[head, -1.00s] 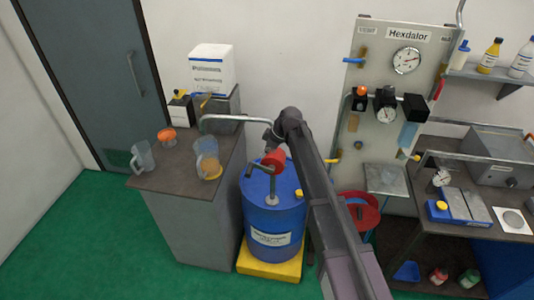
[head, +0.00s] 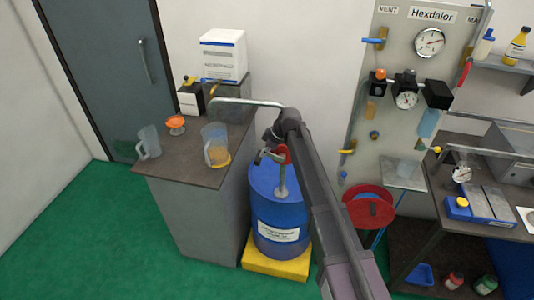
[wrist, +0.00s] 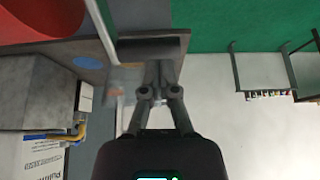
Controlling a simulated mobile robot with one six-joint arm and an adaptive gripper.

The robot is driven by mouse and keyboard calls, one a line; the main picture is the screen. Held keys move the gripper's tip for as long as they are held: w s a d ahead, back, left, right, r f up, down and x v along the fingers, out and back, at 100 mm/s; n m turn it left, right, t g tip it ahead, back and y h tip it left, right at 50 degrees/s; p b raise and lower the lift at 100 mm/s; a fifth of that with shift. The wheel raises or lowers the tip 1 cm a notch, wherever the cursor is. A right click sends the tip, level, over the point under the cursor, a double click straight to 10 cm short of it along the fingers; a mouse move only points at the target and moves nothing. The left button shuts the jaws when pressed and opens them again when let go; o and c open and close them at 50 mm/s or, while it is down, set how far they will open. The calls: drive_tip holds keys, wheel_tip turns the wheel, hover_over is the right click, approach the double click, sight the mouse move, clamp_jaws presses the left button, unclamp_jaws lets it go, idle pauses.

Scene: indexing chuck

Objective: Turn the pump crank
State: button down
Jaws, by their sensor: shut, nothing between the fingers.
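A blue drum (head: 278,212) stands on a yellow base beside the counter. A grey pump post rises from its top to a red pump body (head: 284,155), partly behind my arm. A small dark crank part (head: 264,157) shows at the red body's left. A grey spout pipe (head: 245,101) runs left over the counter, its end above a clear jug (head: 214,150). My gripper (wrist: 157,78) is shut and empty. In the wrist view, a large red surface (wrist: 40,18) is close at the upper left, apart from the fingers. In the head view my fingertips are hard to make out.
The counter (head: 190,170) also holds another clear jug (head: 149,142), an orange-topped item (head: 176,124) and a white box (head: 223,55). A gauge panel (head: 405,60), a red reel (head: 369,207) and a workbench (head: 440,205) stand to the right. Green floor is free at left.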

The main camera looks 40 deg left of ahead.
drive_tip(key=shift+s+a+f+b, duration=0.1)
drive_tip(key=shift+a+f+b, duration=0.1)
drive_tip(key=shift+f, duration=0.15)
drive_tip(key=shift+a+f+b, duration=0.1)
drive_tip(key=shift+f+b, duration=0.1)
drive_tip(key=shift+f, duration=0.1)
drive_tip(key=shift+d, duration=0.15)
drive_tip(key=shift+f, duration=0.1)
